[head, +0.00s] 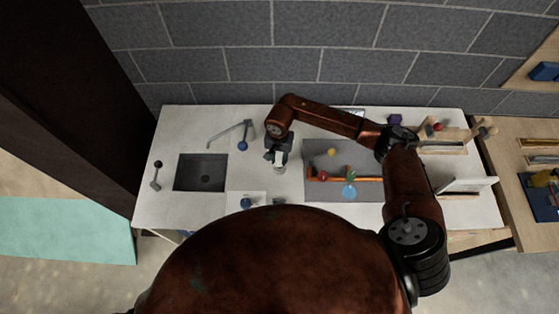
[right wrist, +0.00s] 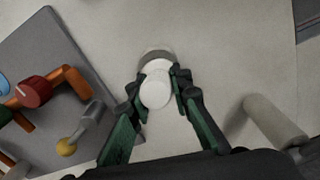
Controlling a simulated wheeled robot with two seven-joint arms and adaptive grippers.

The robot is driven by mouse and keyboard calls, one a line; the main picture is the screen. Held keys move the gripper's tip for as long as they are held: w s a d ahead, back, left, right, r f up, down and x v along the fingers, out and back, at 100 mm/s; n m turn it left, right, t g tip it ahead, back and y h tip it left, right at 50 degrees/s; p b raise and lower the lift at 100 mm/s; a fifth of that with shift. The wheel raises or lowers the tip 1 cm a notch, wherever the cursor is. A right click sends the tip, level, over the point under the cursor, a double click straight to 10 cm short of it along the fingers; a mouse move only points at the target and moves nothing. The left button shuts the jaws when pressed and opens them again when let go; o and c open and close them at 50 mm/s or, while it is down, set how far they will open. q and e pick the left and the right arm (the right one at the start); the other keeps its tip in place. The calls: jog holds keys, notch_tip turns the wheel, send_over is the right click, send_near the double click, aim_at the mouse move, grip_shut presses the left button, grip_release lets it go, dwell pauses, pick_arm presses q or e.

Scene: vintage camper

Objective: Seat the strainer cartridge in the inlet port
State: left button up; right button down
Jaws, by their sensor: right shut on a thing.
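My right gripper (head: 278,158) is over the counter, between the sink and the grey mat. In the right wrist view its two fingers (right wrist: 160,92) are shut on a white, round-ended piece, which I take to be the strainer cartridge (right wrist: 155,92). A grey band shows at its far end; I cannot tell whether that belongs to the cartridge or to something beneath it. The cartridge (head: 280,168) also shows below the fingers in the head view. I cannot make out the inlet port for certain. My left gripper is not in view.
The grey mat (head: 371,190) bears orange pipework (head: 345,179) with red, green, blue and yellow parts. The sink (head: 203,174) and faucet (head: 228,131) are to the left. A white panel with a blue knob (head: 246,202) is at the front. A wooden rack (head: 447,150) stands at right.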

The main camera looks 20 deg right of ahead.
jog(key=shift+s+d+f, duration=0.2)
jog(key=shift+s+f, duration=0.05)
jog(key=shift+f, duration=0.25)
jog(key=c, duration=2.1)
grip_release()
jog(key=o, duration=0.3)
jog(key=shift+w, duration=0.2)
jog(key=shift+o, duration=0.2)
jog(key=shift+r, duration=0.1)
jog(key=shift+a, duration=0.1)
